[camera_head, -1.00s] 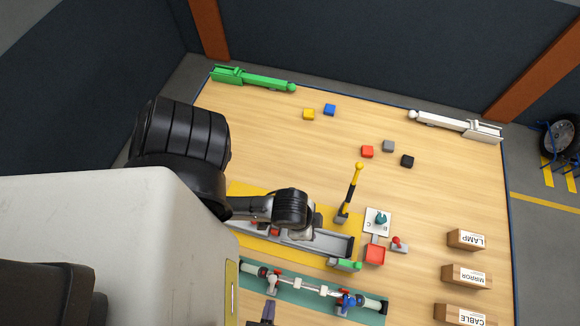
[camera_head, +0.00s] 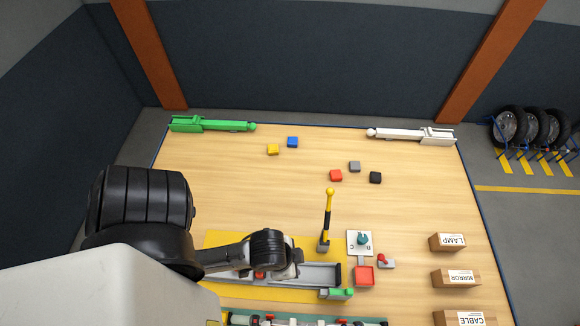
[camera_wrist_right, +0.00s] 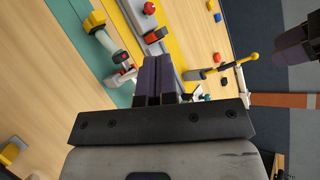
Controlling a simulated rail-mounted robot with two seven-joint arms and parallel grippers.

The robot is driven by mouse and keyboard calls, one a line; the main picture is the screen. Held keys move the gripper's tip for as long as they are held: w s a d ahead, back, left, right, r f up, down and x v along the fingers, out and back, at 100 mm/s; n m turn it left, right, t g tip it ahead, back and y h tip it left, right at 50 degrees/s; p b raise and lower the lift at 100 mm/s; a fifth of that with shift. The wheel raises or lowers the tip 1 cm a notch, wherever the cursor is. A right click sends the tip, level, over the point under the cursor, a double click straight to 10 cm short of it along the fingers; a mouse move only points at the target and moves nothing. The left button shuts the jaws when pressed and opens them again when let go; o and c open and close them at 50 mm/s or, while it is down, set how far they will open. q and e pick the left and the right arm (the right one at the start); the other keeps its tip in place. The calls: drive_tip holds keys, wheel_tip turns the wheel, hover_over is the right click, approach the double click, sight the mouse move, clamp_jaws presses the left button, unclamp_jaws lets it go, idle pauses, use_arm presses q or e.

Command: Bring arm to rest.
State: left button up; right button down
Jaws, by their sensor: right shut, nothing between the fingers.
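My right gripper (camera_wrist_right: 158,62) shows in the right wrist view with its two dark fingers together and nothing between them. The left gripper's fingers are hidden there. A dark finger-like part (camera_wrist_right: 293,46) at the upper right of the wrist view may belong to the left gripper.
A yellow-topped lever (camera_head: 328,220) stands behind the conveyor. Labelled boxes (camera_head: 456,278) line the right edge. Small cubes (camera_head: 336,175) lie farther back. The table's middle left is clear.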

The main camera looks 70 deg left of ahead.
drive_tip(key=w+d+r+n+t+h, duration=0.3)
drive_tip(key=w+d+h, duration=0.3)
drive_tip(key=d, duration=0.5)
drive_tip(key=w+d+r+n+t+h, duration=0.2)
drive_tip(key=w+d+h, duration=0.4)
drive_tip(key=w+d, duration=0.5)
wheel_tip(320, 180, up, 2)
drive_tip(key=shift+d+r+n+t, duration=0.1)
drive_tip(key=shift+d+n+t, duration=0.3)
drive_tip(key=shift+d+n, duration=0.35)
drive_tip(key=shift+a, duration=0.1)
